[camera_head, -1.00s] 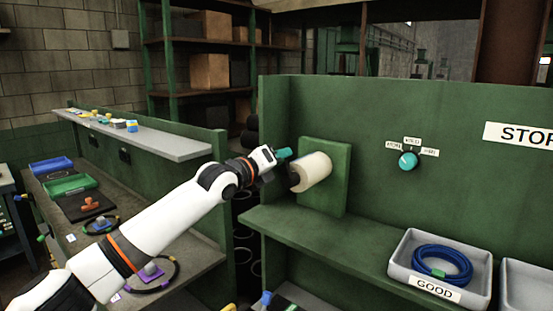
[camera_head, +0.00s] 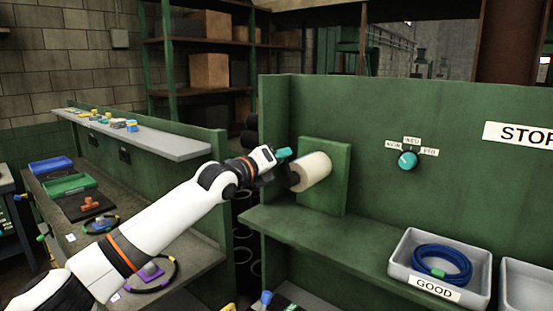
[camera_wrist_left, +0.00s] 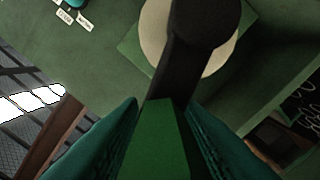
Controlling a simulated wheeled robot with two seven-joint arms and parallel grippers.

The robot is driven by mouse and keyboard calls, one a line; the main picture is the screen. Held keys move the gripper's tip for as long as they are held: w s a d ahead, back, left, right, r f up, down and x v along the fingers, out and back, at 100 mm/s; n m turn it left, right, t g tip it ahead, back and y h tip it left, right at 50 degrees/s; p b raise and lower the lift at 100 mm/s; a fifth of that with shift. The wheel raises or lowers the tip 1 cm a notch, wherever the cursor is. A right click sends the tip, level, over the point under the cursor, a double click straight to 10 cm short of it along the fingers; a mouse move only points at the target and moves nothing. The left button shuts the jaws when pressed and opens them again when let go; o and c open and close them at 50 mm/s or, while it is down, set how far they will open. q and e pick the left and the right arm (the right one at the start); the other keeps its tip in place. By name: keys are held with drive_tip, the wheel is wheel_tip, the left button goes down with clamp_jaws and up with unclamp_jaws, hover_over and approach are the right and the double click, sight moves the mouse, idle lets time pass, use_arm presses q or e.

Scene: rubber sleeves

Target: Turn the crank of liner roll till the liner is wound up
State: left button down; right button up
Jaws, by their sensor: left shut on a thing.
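The liner roll (camera_head: 313,170) is a cream cylinder standing out from a green square plate (camera_head: 337,190) on the green wall. A dark crank arm (camera_wrist_left: 178,70) crosses the roll's front end in the left wrist view. A green crank handle (camera_wrist_left: 160,140) comes from it toward the camera. My left gripper (camera_head: 283,155) is at the roll's front in the head view. Its teal fingers (camera_wrist_left: 105,145) are on both sides of the green handle, shut on it. The right gripper is not in view.
A teal knob (camera_head: 407,160) with small labels is on the wall right of the roll. A grey tray (camera_head: 398,268) marked GOOD holds a blue coil (camera_head: 442,262). The shelf (camera_head: 300,228) below the roll is clear.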

use_arm(q)
drive_tip(key=c, duration=1.4)
unclamp_jaws()
drive_tip(key=shift+s+d+f, duration=0.2)
drive_tip(key=shift+d+f, duration=0.2)
drive_tip(key=shift+f, duration=0.05)
drive_tip(key=shift+o, duration=1.2)
drive_tip(key=shift+s+r, duration=0.1)
drive_tip(key=shift+s+d+r, duration=0.1)
drive_tip(key=shift+d+r, duration=0.05)
drive_tip(key=shift+r, duration=0.05)
drive_tip(key=shift+a, duration=0.2)
drive_tip(key=shift+s+a+b, duration=0.25)
drive_tip(key=shift+a+b, duration=0.05)
drive_tip(key=shift+b, duration=0.05)
drive_tip(key=b+v, duration=0.4)
drive_tip(key=v, duration=0.7)
